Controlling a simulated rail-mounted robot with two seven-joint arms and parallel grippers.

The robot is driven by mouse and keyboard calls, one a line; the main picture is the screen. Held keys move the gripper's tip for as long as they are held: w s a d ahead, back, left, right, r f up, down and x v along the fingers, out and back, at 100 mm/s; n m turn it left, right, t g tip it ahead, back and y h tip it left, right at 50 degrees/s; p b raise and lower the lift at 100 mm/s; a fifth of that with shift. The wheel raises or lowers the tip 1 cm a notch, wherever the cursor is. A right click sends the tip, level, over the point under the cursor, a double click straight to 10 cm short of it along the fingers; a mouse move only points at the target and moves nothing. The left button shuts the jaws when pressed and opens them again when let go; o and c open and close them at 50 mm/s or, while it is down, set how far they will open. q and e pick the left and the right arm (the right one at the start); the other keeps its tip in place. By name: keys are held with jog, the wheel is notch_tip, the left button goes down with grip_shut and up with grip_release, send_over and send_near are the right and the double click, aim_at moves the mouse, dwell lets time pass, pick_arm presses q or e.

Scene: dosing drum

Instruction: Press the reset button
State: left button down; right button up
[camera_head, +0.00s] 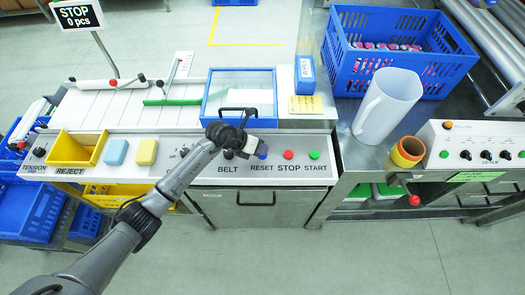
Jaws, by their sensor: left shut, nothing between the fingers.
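The blue reset button (263,151) is on the front panel above the printed word RESET. My left gripper (251,148) is shut and empty, with its dark fingertips right at the left side of the blue button. The fingers partly cover the button, and I cannot tell whether they touch it or hover above it. My left arm comes in from the lower left across the panel. My right gripper is not in view.
The red STOP button (288,155) and green START button (313,155) are just right of the reset button. A blue-framed clear box (209,106) with a black handle stands behind. Yellow (146,152) and blue blocks lie left. A white jug (388,105) stands right.

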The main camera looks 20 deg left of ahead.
pick_arm(q)
jog(key=shift+r, duration=0.25)
notch_tip(320, 180, up, 5)
jog(key=p, duration=0.4)
jog(key=shift+p, duration=0.35)
dwell(0.6)
